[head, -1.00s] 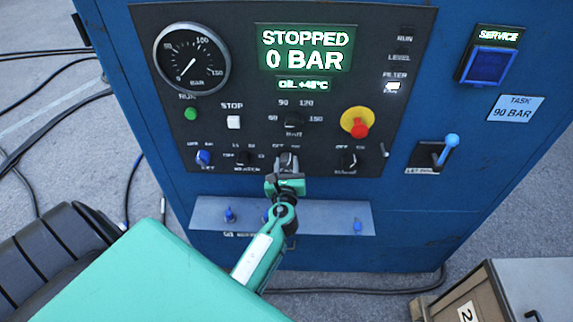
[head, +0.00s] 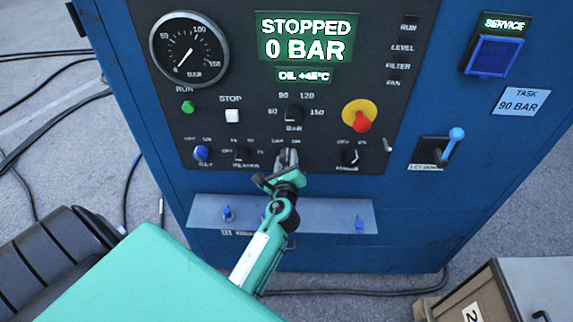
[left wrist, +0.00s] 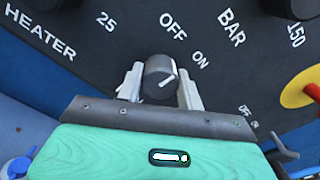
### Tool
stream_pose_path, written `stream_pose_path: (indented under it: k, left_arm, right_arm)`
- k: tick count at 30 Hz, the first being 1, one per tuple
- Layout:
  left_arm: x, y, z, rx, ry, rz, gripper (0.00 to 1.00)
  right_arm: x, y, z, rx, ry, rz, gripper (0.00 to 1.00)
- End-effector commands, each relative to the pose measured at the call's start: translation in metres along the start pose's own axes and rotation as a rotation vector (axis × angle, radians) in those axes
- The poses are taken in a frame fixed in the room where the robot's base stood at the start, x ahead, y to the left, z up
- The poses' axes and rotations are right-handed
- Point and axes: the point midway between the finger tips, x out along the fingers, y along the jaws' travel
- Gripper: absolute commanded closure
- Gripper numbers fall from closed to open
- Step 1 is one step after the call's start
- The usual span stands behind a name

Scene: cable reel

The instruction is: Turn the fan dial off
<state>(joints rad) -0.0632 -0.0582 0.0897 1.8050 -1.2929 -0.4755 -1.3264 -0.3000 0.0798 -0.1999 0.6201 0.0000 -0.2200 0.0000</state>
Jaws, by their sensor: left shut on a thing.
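The fan dial (left wrist: 159,72) is a small dark knob between OFF and ON labels on the black panel. In the left wrist view, its white mark slants toward the right. My left gripper (left wrist: 160,88) is shut on it, with one pale finger on each side. In the head view, the left gripper (head: 287,158) is at the panel's lower middle, rolled to one side, and its fingers mostly hide the dial. The FAN indicator (head: 393,82) at the upper right of the panel is dark. My right gripper is not in view.
The display (head: 307,38) reads STOPPED, 0 BAR. The pressure dial (head: 293,112) is above my gripper, and a red emergency button (head: 361,121) on a yellow base is to the right. A blue-tipped lever (head: 450,145) is farther right. A shelf strip (head: 300,214) with blue valves lies below.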

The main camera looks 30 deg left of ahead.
Motion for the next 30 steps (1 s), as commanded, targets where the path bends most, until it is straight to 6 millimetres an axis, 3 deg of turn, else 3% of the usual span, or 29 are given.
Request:
stream_pose_path:
  k: [15,30]
  left_arm:
    - [0.0,0.002,-0.001,-0.436,-0.001,0.0,0.85]
    - [0.0,0.001,-0.001,-0.595,0.0,0.0,0.85]
  right_arm:
    - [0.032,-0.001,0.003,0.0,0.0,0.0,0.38]
    - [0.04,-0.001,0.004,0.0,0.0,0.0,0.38]
